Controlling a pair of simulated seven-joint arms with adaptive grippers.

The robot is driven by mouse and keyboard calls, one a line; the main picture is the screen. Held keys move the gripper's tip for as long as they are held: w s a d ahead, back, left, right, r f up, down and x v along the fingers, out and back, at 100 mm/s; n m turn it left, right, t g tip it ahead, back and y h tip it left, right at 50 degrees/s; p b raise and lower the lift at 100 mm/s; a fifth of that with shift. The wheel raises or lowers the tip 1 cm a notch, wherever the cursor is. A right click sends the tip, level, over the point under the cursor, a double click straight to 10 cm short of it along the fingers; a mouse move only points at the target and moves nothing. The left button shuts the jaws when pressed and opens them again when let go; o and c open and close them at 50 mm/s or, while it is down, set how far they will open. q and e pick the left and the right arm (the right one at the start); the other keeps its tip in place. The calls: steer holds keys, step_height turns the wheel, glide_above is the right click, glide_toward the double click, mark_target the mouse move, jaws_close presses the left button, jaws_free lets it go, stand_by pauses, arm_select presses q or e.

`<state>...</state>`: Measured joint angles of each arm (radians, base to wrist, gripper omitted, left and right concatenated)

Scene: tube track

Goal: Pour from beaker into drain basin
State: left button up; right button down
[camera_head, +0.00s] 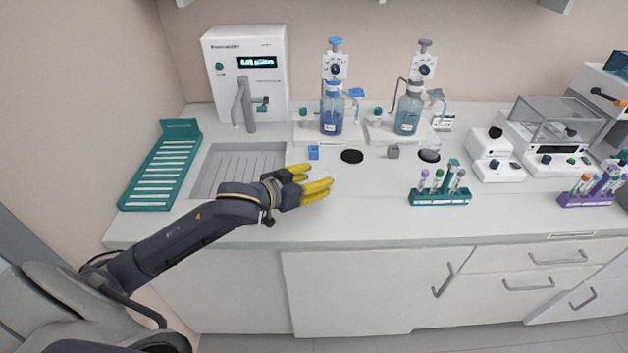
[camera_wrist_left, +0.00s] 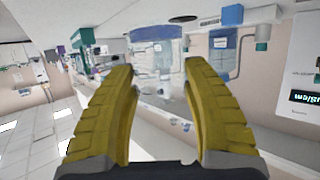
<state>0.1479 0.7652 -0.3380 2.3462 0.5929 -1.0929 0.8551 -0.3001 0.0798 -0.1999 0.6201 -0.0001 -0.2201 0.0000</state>
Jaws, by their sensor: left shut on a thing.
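My left gripper (camera_head: 328,187) has yellow fingers and is over the counter just right of the drain basin (camera_head: 212,170). The basin is a grey, ribbed, sunken tray at the counter's left end, below a tap. In the left wrist view, a clear glass beaker (camera_wrist_left: 160,75) lies between the two yellow fingers (camera_wrist_left: 158,80), which are shut on it. The beaker is hard to make out in the head view, so its tilt and contents cannot be told. My right gripper is not in view.
A tap (camera_head: 242,105) rises behind the basin. A green rack (camera_head: 165,170) lies to its left. Dispenser bottles (camera_head: 332,115) stand at the back, with a black disc (camera_head: 352,156) in front. A teal tube rack (camera_head: 440,197) stands right. The counter's front middle is clear.

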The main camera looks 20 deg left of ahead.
arm_select(q)
step_height(320, 180, up, 7)
stand_by(0.7)
steer(key=shift+r, duration=0.1)
stand_by(0.5)
